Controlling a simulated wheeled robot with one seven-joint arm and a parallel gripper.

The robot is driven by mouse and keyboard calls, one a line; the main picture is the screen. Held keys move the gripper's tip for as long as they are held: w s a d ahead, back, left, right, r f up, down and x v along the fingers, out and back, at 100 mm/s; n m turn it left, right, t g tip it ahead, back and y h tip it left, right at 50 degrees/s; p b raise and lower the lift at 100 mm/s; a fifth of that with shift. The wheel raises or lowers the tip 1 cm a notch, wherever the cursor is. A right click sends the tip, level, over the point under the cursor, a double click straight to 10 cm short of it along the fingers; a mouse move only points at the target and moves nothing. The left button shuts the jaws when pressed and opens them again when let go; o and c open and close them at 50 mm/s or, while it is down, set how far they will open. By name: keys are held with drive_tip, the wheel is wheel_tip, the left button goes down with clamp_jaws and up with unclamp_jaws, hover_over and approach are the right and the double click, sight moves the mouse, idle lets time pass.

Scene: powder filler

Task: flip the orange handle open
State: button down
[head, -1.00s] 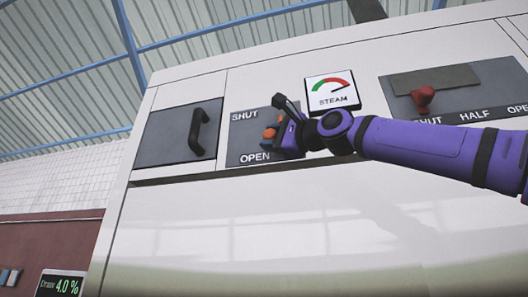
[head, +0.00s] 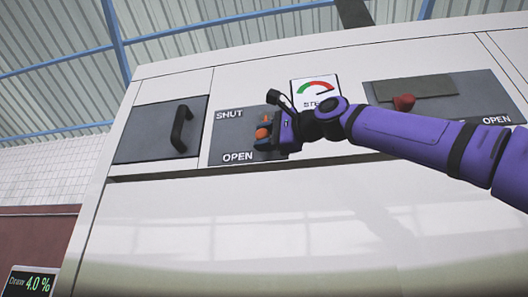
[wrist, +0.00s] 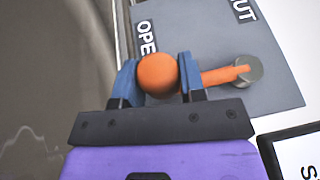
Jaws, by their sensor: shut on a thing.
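The orange handle is a lever with a round knob (head: 263,132) on a grey panel (head: 224,136) marked SHUT above and OPEN below. In the wrist view the knob (wrist: 158,75) sits between the two blue fingers of my gripper (wrist: 160,80), which is shut on it. The orange rod (wrist: 222,75) runs right from the fingers to a round grey pivot (wrist: 247,70). The knob lies on the OPEN label's side of the pivot. In the head view my gripper (head: 267,134) hides much of the lever.
A steam gauge (head: 317,90) is right of the panel, partly behind my wrist. A black pull handle (head: 181,130) is on the left panel. A red knob (head: 404,102) sits on another panel at the right. The white front below is clear.

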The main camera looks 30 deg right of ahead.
drive_tip(key=c, duration=0.7)
unclamp_jaws()
drive_tip(key=v, duration=1.1)
drive_tip(key=w+a+f+n+g+h, duration=0.1)
drive_tip(key=w+a+f+n+g, duration=0.1)
drive_tip(key=f, duration=0.7)
drive_tip(key=w+a+f+n+g+h, duration=0.1)
drive_tip(key=a+f+n+g+h, duration=0.15)
drive_tip(key=f, duration=0.65)
drive_tip(key=w+a+f+n+g, duration=0.1)
drive_tip(key=w+f+n, duration=0.15)
drive_tip(key=f, duration=0.65)
drive_tip(key=s+f+n+g+h, duration=0.1)
drive_tip(key=s+f+n+g, duration=0.1)
drive_tip(key=f, duration=0.8)
drive_tip(key=s+f+n+g+h, duration=0.1)
drive_tip(key=s+f+n+g, duration=0.1)
drive_tip(key=f, duration=0.8)
drive_tip(key=s+f+n+g+h, duration=0.1)
drive_tip(key=s+f+n+g, duration=0.2)
drive_tip(key=f, duration=0.7)
drive_tip(key=shift+s+d+f+h, duration=0.1)
drive_tip(key=shift+s+d+h, duration=0.25)
drive_tip(key=shift+s, duration=0.25)
